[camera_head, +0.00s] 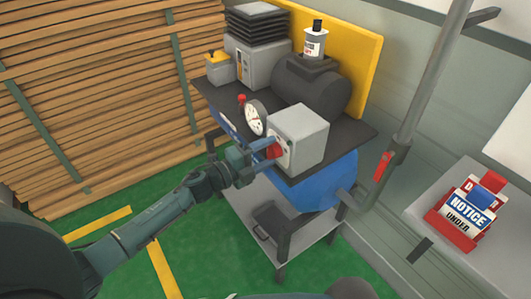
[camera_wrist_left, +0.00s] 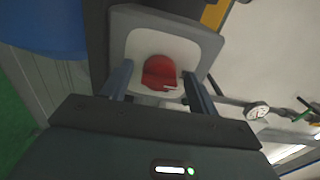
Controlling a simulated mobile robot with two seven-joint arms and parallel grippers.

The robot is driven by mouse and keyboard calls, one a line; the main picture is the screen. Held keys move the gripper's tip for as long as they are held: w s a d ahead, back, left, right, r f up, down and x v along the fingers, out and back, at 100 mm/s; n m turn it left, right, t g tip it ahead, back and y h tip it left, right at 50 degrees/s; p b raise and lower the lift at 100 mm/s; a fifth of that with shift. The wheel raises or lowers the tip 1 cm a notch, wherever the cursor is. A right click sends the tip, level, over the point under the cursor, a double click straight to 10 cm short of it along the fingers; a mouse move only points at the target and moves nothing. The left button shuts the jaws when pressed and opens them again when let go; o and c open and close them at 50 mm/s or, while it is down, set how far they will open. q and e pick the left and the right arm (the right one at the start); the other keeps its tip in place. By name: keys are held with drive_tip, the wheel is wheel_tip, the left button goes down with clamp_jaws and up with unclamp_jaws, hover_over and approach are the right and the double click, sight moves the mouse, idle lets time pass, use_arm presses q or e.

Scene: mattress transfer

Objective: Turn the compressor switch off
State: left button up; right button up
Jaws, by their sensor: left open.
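The compressor (camera_head: 310,90) has a dark top with a motor, a gauge (camera_head: 256,117) and a grey switch box (camera_head: 303,137). A red rotary switch (camera_head: 274,150) sits on the front face of the box. My left gripper (camera_head: 265,150) is at the switch, partly covering it in the head view. In the left wrist view, the red switch (camera_wrist_left: 159,72) shows between the two open fingers, on the pale box face (camera_wrist_left: 135,50). I cannot tell whether the fingers touch it. My right gripper is not in view.
Stacked wooden planks (camera_head: 100,80) stand at the left. A grey pipe with a red valve handle (camera_head: 383,166) rises at the right. A grey block at the right bears a red and white notice tag (camera_head: 467,210). Green floor (camera_head: 200,255) is clear in front.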

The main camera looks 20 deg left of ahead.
use_arm(q)
drive_tip(key=b+v, duration=0.2)
drive_tip(key=v, duration=1.1)
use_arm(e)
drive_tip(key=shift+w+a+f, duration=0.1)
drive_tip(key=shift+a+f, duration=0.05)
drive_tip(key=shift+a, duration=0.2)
use_arm(q)
drive_tip(key=s+d+f+n+g+y, duration=0.1)
drive_tip(key=s+d+f+n+y, duration=0.2)
drive_tip(key=s+d+f+n, duration=0.2)
drive_tip(key=s+d+f+n+g+y+p, duration=0.1)
drive_tip(key=s+d+f+n+y, duration=0.3)
drive_tip(key=n, duration=1.3)
drive_tip(key=s+d+f+g, duration=0.1)
drive_tip(key=s+f, duration=0.2)
drive_tip(key=s, duration=0.3)
drive_tip(key=shift+s+f+g+y, duration=0.3)
drive_tip(key=shift+s+f, duration=0.05)
drive_tip(key=shift+f, duration=0.05)
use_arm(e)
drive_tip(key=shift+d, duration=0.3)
use_arm(q)
drive_tip(key=shift+d, duration=0.15)
